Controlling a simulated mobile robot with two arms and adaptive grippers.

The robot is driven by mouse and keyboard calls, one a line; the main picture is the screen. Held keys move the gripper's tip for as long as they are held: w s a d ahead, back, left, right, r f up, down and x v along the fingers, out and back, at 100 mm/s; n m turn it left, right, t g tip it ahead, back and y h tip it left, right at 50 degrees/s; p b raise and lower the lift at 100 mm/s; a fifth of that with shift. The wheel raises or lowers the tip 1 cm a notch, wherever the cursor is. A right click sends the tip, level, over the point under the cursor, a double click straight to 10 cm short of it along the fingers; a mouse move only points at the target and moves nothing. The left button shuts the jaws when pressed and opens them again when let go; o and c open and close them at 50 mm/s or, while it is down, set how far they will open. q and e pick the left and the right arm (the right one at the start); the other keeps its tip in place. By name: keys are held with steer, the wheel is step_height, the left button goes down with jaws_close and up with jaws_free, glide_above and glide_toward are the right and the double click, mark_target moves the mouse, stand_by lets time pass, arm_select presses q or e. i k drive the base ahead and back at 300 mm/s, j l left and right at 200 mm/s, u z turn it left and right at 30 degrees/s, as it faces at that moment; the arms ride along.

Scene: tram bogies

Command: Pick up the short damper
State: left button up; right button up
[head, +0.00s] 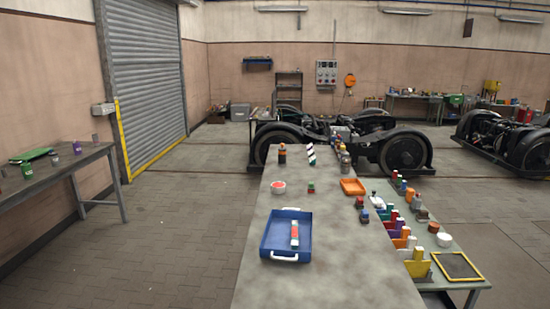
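No gripper of mine shows in the head view. I cannot tell for sure which thing is the short damper. A small red and white cylinder-like piece (295,235) lies in a blue tray (270,246) with white handles on the long grey table. At the table's far end a dark piece with an orange band (282,154) stands upright. Beside it a black and white striped piece (311,154) leans slightly. Several small bottle-like things (345,161) stand to their right. All are small at this distance.
The grey table (335,255) also holds a white tub with red contents (278,187) and an orange tray (352,186). A crowded lower bench (463,250) stands along its right side. Bogies (400,153) stand behind. The floor (185,220) at left is clear up to another table (60,173).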

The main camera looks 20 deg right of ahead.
mark_target(282, 152)
steer(key=i+j+u, duration=0.55)
steer(key=i, duration=0.2)
steer(key=i+j+u, duration=0.1)
steer(key=i+u, duration=0.15)
steer(key=i, duration=0.15)
steer(key=i+z, duration=0.25)
steer(key=i, duration=0.2)
steer(key=i+j+z, duration=0.25)
steer(key=i, duration=0.15)
steer(key=i+j+z, duration=0.2)
steer(key=i, duration=0.25)
steer(key=i+l+z, duration=0.2)
steer(key=i+z, duration=0.3)
steer(key=i+l+z, duration=0.1)
steer(key=i+z, duration=0.2)
steer(key=z, duration=0.2)
steer(key=i+j+z, duration=0.1)
steer(key=i+z, duration=0.4)
steer(key=i+j+z, duration=0.2)
steer(key=z, duration=0.3)
steer(key=i+j, duration=0.05)
steer(key=i, duration=0.05)
